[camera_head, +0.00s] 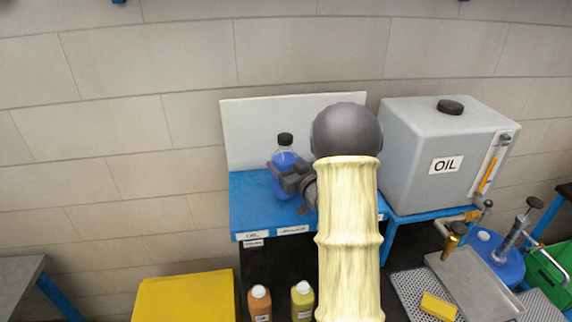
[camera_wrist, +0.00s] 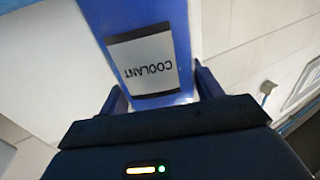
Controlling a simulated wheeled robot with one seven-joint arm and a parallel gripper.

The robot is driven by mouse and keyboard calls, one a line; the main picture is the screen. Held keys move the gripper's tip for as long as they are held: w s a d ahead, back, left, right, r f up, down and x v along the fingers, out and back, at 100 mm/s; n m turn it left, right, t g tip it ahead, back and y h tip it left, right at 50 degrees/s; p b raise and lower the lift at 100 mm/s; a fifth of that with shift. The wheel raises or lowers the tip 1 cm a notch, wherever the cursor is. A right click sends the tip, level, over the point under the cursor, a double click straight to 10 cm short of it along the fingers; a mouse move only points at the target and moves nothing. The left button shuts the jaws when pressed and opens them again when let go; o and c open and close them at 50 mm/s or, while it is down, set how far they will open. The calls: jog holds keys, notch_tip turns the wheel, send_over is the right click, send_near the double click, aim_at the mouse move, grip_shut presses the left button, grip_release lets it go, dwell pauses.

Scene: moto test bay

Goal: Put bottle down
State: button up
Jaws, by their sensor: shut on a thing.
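The bottle (camera_head: 287,158) is clear with blue liquid and a black cap, and is upright over the blue shelf (camera_head: 250,210) in the head view. My gripper (camera_head: 284,178) is shut around its body, coming from the right. In the wrist view the bottle (camera_wrist: 140,22) lies between the two fingers of my gripper (camera_wrist: 160,88), with a grey label reading COOLANT, upside down in the picture. I cannot tell whether the bottle's base touches the shelf. My arm hides the shelf's right part.
A white panel (camera_head: 255,125) stands behind the shelf. A grey OIL tank (camera_head: 425,150) is on the right. Orange (camera_head: 260,305) and yellow (camera_head: 302,302) bottles stand below in front, beside a yellow box (camera_head: 185,298). The shelf's left front is bare, with labels along its edge.

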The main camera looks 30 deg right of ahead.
jog(key=shift+f, duration=0.4)
jog(key=o, duration=1.4)
jog(key=shift+s+f, duration=0.1)
jog(key=shift+o, duration=0.2)
jog(key=s+d+b, duration=0.1)
jog(key=s+b, duration=0.4)
jog(key=s, duration=0.7)
jog(key=shift+d, duration=0.15)
